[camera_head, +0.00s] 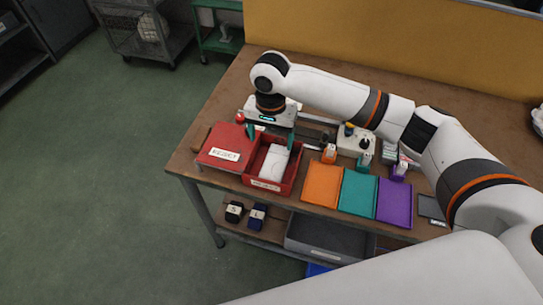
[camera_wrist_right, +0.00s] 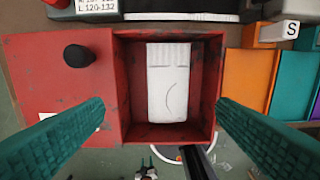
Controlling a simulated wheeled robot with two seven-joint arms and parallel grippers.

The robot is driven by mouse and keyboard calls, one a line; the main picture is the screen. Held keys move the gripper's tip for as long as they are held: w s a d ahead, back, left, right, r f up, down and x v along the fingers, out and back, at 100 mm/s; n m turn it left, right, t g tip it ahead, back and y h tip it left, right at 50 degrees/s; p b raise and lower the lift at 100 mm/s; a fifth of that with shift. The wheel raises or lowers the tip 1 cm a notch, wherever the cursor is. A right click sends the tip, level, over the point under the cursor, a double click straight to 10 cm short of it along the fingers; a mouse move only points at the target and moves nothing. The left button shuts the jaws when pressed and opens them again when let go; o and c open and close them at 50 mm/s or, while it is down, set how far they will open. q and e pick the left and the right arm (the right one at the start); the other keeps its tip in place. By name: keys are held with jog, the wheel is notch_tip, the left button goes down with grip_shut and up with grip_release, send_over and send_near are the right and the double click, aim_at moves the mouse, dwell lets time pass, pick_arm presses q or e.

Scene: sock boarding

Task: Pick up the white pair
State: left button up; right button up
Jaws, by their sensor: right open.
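The white pair (camera_head: 274,163) lies in an open red box near the table's front edge. In the right wrist view the white pair (camera_wrist_right: 168,95) lies lengthwise in the box, with a ribbed band at its top end and a thin curved line on it. My right gripper (camera_head: 271,137) is open and empty above the box. Its teal fingers stand wide apart, one on each side of the box in the right wrist view. My left gripper is not in view.
The red box (camera_wrist_right: 204,72) has upright walls around the pair. A red reject lid (camera_head: 224,146) adjoins it on the left. Orange (camera_head: 321,184), teal (camera_head: 360,191) and purple (camera_head: 395,201) trays stand to the right. Small devices stand behind.

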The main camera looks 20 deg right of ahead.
send_over(275, 163)
jog(key=f, duration=0.4)
jog(key=shift+a+f, duration=0.35)
jog(key=shift+a, duration=0.05)
jog(key=shift+w+f, duration=0.1)
jog(key=shift+f, duration=0.2)
jog(key=f, duration=0.1)
jog(key=f+p, duration=0.1)
jog(key=f, duration=0.2)
jog(key=shift+d+f, duration=0.15)
jog(key=shift+d, duration=0.25)
jog(key=shift+f, duration=0.35)
jog(key=shift+c, duration=0.3)
jog(key=c, duration=1)
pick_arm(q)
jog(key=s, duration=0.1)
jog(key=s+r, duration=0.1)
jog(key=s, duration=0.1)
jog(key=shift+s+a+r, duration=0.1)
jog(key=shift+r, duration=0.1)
